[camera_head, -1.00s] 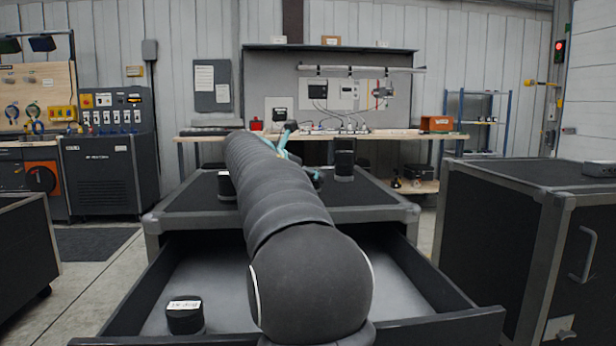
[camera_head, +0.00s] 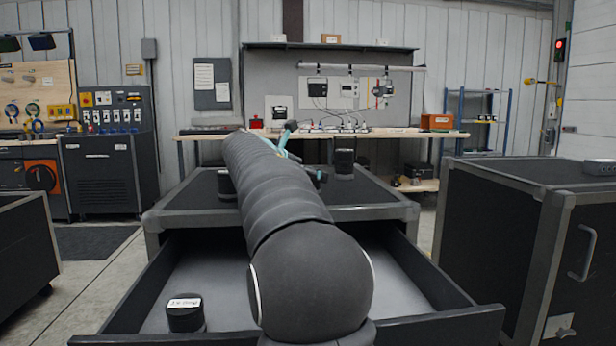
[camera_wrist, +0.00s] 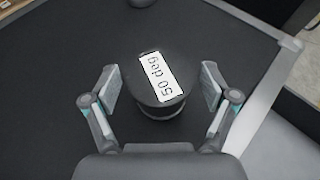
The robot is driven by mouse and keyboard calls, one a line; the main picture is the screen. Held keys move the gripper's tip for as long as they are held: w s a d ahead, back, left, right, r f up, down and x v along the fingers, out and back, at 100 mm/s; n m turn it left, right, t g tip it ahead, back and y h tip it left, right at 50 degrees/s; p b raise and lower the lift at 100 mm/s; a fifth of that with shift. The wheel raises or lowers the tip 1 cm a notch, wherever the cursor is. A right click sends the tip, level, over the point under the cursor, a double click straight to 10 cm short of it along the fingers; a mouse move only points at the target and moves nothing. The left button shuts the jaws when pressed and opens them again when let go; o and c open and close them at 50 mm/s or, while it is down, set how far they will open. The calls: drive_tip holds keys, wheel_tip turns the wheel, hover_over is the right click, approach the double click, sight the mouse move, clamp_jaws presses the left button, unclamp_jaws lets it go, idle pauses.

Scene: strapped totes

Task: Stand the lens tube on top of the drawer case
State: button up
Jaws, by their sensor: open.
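My gripper (camera_wrist: 160,86) is open in the wrist view, its fingers on both sides of a black cylinder (camera_wrist: 150,100) labelled "50 deg", apart from it. This cylinder stands on a dark case top. In the head view my arm hides most of the gripper, over the drawer case (camera_head: 385,212). One black tube (camera_head: 344,160) stands upright on the case, right of my arm. Another (camera_head: 226,185) stands left of it, partly hidden. A short black tube with a white label (camera_head: 185,314) stands in the open drawer. I cannot tell which head-view tube the wrist view shows.
The drawer (camera_head: 400,290) is pulled out in front of the case. A second dark case (camera_head: 500,230) stands to the right, with a grey object (camera_head: 600,168) on top. A workbench (camera_head: 400,134) stands behind.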

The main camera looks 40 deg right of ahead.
drive_tip(key=v, duration=1.2)
drive_tip(key=shift+r, duration=0.15)
drive_tip(key=shift+d, duration=0.1)
